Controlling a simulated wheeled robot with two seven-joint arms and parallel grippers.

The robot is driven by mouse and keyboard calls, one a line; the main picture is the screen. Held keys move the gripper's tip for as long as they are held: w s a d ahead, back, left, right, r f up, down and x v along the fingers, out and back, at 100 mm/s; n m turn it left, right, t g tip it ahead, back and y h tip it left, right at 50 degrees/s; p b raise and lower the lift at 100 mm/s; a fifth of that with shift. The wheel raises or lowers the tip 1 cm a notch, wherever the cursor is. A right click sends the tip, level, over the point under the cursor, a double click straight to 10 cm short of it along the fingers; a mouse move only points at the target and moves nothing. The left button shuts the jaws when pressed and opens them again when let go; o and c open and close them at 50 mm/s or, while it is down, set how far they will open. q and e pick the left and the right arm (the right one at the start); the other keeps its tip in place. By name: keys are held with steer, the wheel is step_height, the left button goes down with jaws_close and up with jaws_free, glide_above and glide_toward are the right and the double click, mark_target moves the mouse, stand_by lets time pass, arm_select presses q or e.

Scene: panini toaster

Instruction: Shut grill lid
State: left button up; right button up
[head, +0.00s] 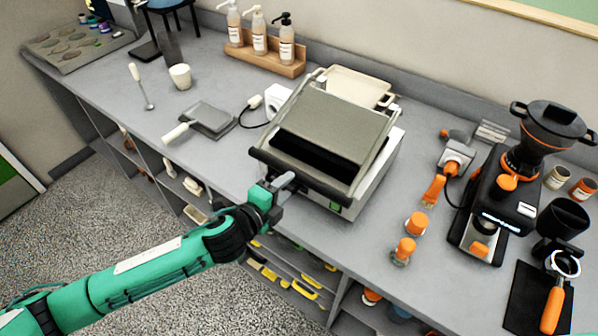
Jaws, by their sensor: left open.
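The panini grill (375,165) stands on the counter in the middle of the head view, its front towards me. Its grey-green lid (330,118) slopes down towards the front, with a dark band along its lower part. I cannot tell how much gap there is between lid and base. A black handle bar (318,187) runs across the front, joined to side arms. My left gripper (289,187) is open at the front of the grill, close to the left half of the handle bar. I cannot tell whether it touches the bar. My right gripper is not in view.
A coffee grinder (492,205) and orange-topped items (404,250) stand to the right. A grey board with a white handle (208,120), a cup (180,77) and a bottle rack (265,58) are to the left and behind. Open shelves lie below the counter.

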mark_target(296, 179)
arm_select(q)
steer(key=p+x, duration=0.1)
steer(key=x, duration=0.4)
steer(key=shift+w+d, duration=0.1)
steer(key=shift+w, duration=0.05)
steer(key=shift+w+d+f, duration=0.15)
steer(key=shift+w+d, duration=0.2)
steer(key=shift+w, duration=0.05)
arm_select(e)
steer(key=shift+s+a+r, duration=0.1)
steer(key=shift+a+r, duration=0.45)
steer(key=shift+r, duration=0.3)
arm_select(q)
steer(key=shift+c, duration=0.5)
